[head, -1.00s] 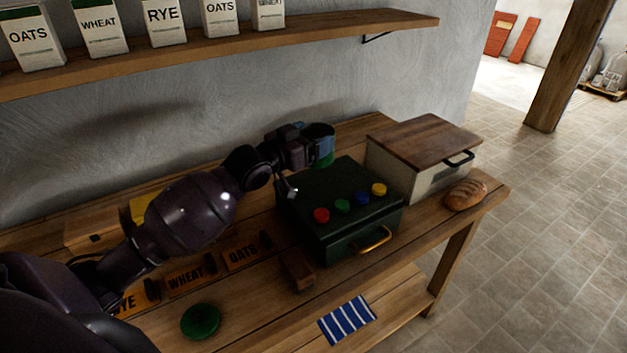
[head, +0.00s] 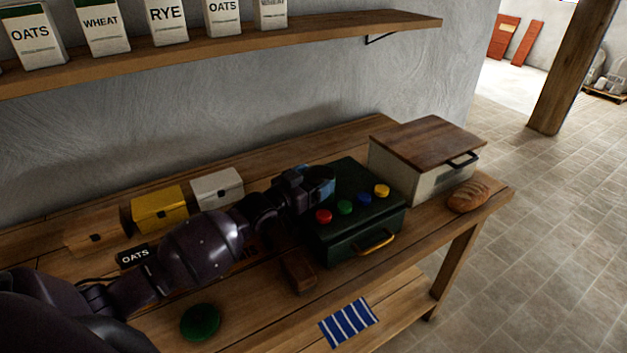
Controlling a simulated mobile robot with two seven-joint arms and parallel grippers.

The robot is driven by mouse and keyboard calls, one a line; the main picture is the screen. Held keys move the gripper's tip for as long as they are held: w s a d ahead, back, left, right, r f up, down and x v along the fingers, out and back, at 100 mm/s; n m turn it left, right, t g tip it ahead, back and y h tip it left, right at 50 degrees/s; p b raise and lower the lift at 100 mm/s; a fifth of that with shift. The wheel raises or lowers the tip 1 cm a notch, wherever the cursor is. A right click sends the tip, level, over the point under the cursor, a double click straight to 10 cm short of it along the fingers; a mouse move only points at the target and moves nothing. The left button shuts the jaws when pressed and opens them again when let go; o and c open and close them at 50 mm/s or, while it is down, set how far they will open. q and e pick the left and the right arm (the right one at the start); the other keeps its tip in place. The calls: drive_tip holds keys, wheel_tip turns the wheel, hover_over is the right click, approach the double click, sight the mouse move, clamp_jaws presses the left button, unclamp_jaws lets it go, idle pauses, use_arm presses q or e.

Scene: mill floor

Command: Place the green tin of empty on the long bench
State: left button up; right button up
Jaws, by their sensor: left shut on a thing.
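My left gripper (head: 318,184) is low over the back left part of the dark green box on the long bench (head: 160,338). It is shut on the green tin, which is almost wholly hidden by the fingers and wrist. I cannot tell whether the tin touches the bench or the box. The dark green box (head: 350,237) has red, green, blue and yellow knobs on top and a brass handle in front. My right gripper is out of view.
A wood-lidded bin (head: 425,150) and a bread loaf (head: 468,196) stand at the right end. Yellow (head: 160,210) and white (head: 217,188) boxes stand at the back. A green disc (head: 200,322), a brown block (head: 298,273) and a striped cloth (head: 349,322) lie in front.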

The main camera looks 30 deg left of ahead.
use_arm(q)
drive_tip(key=o, duration=0.7)
drive_tip(key=shift+f, duration=0.1)
drive_tip(key=shift+o, duration=1)
